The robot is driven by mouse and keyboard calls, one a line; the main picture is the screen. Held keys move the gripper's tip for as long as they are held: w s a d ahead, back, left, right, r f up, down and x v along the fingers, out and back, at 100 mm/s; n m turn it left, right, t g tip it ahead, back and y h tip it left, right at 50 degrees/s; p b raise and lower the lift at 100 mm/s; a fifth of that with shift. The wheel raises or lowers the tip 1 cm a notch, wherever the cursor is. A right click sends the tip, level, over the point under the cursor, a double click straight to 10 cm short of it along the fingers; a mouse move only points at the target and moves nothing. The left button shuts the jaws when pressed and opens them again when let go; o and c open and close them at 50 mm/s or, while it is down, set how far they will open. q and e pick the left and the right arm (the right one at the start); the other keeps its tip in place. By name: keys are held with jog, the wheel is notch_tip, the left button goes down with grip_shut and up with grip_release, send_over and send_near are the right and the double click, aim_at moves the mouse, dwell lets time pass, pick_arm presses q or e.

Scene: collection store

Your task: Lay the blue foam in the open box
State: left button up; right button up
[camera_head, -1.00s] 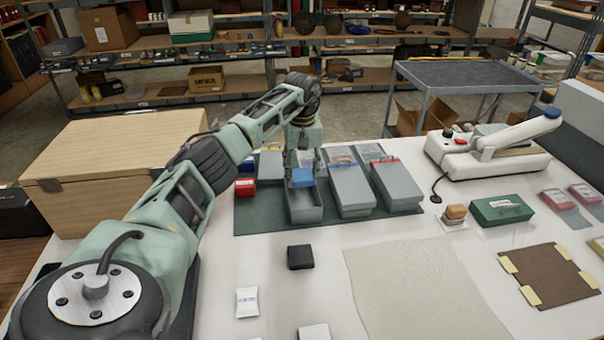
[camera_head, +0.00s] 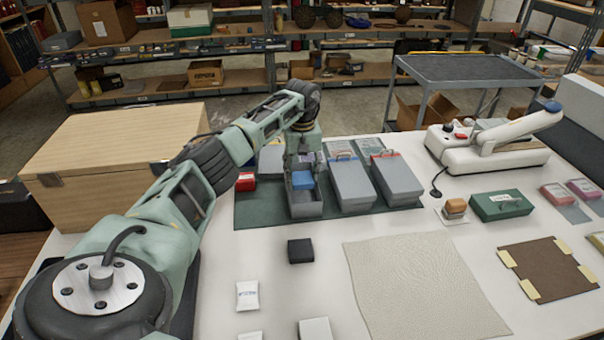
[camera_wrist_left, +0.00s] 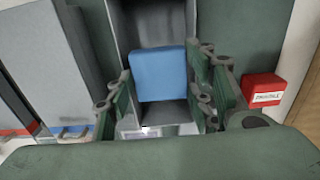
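The blue foam (camera_head: 302,180) is a small block over the grey open box (camera_head: 306,211), towards its far part; it also shows in the left wrist view (camera_wrist_left: 158,76). My left gripper (camera_wrist_left: 160,90) points down at the box, with one finger along each side of the foam, and appears shut on it. The open box is empty in its near part. I cannot tell whether the foam touches the box floor. My right gripper is out of view.
Two closed grey boxes, one with a blue edge (camera_head: 351,184) and one with a red edge (camera_head: 397,182), stand right of the open box on a dark green mat (camera_head: 268,217). A red box (camera_head: 245,182) is at the left. A black block (camera_head: 300,251) lies in front.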

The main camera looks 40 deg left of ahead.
aim_at(302, 177)
pick_arm(q)
jog(key=o, duration=0.3)
jog(key=shift+r+p, duration=0.45)
jog(key=shift+r, duration=0.15)
jog(key=shift+w+r, duration=0.1)
jog(key=shift+r, duration=0.25)
notch_tip(302, 177, up, 11)
jog(key=b, duration=0.3)
jog(key=shift+r, duration=0.15)
